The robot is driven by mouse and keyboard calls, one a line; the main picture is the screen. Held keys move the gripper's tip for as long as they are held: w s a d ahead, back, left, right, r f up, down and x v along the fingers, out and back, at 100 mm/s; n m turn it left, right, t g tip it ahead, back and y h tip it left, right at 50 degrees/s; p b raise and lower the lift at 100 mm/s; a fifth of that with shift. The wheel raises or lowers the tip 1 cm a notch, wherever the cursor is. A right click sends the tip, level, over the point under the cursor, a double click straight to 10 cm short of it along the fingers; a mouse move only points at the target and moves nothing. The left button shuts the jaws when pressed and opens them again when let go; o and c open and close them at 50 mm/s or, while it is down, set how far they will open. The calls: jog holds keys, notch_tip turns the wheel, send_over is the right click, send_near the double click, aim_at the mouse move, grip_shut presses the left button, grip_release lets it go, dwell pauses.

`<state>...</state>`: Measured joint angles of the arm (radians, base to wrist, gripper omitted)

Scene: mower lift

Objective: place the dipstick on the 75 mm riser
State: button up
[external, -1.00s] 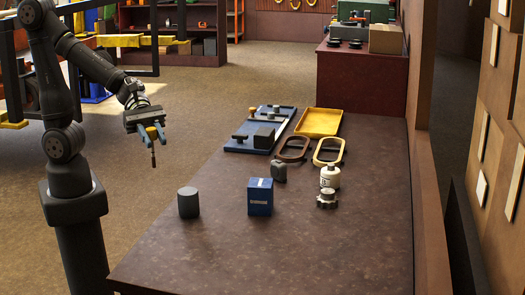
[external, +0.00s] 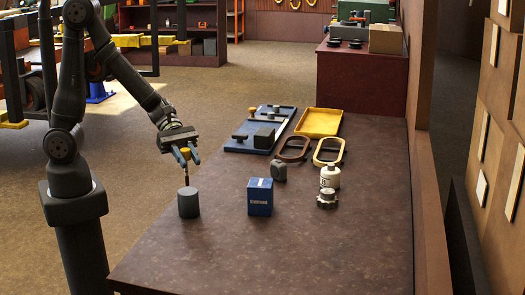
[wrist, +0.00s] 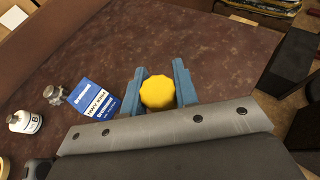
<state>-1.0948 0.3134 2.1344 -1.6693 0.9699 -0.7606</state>
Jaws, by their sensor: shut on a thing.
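The dipstick (external: 186,172) has a yellow cap and a thin dark stem. It hangs upright in my gripper (external: 186,155), which is shut on its cap. In the wrist view the yellow cap (wrist: 158,92) sits between the blue fingers of my gripper (wrist: 158,88), and the stem is hidden below it. A dark grey cylinder (external: 188,204), which looks like the riser, stands on the table near its left edge. The stem's lower end shows over the cylinder's top; I cannot tell whether they touch. No size marking is readable.
A blue box (external: 260,197) stands right of the cylinder. The table's front is clear.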

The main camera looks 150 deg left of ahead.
jog(key=shift+f, duration=0.8)
jog(key=shift+f, duration=0.1)
jog(key=o, duration=1)
jog(key=shift+c, duration=0.2)
jog(key=v, duration=1.2)
